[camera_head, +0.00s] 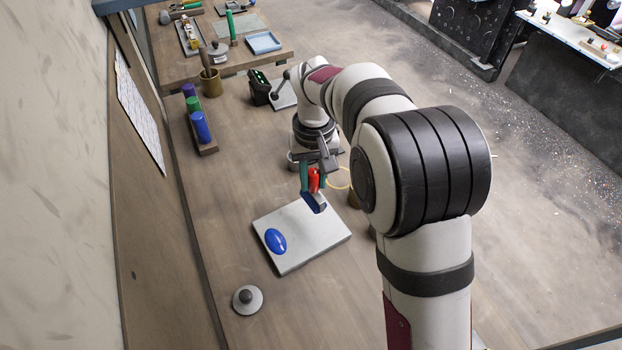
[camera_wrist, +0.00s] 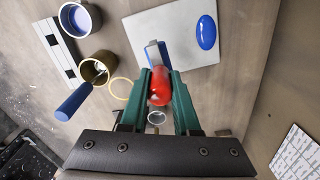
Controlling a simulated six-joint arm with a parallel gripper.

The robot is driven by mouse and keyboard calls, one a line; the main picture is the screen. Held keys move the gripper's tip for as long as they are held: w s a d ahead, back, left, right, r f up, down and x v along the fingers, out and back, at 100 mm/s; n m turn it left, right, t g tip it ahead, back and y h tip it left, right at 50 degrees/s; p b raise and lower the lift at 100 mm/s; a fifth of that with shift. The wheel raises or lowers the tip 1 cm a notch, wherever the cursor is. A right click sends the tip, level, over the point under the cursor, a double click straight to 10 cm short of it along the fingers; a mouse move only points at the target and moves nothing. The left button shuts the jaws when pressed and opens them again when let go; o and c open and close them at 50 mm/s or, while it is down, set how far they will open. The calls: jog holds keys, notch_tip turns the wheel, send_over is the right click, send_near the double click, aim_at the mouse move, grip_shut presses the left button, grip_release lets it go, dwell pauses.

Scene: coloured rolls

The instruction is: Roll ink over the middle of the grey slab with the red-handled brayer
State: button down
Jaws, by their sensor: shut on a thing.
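The grey slab (camera_head: 305,238) lies flat on the wooden bench and shows in the wrist view too (camera_wrist: 180,45). An oval blue ink patch (camera_head: 276,241) sits near its left side in the head view; it also shows in the wrist view (camera_wrist: 206,32). My gripper (camera_head: 313,178) is shut on the red handle (camera_wrist: 160,88) of the brayer, between its green fingers. The brayer's roller (camera_head: 315,203) looks blue and appears at the slab's far corner, away from the ink patch. I cannot tell whether it touches the slab.
A rack (camera_head: 208,150) holding purple, green and blue rolls stands left on the bench. A grey knobbed disc (camera_head: 247,300) lies near the slab's front-left. In the wrist view, a brass cup (camera_wrist: 99,70) and a yellow ring (camera_wrist: 120,88) are left of my gripper.

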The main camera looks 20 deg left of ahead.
jog(key=w+d, duration=0.2)
jog(key=w, duration=0.3)
jog(key=shift+f, duration=2.55)
jog(key=shift+f, duration=1.1)
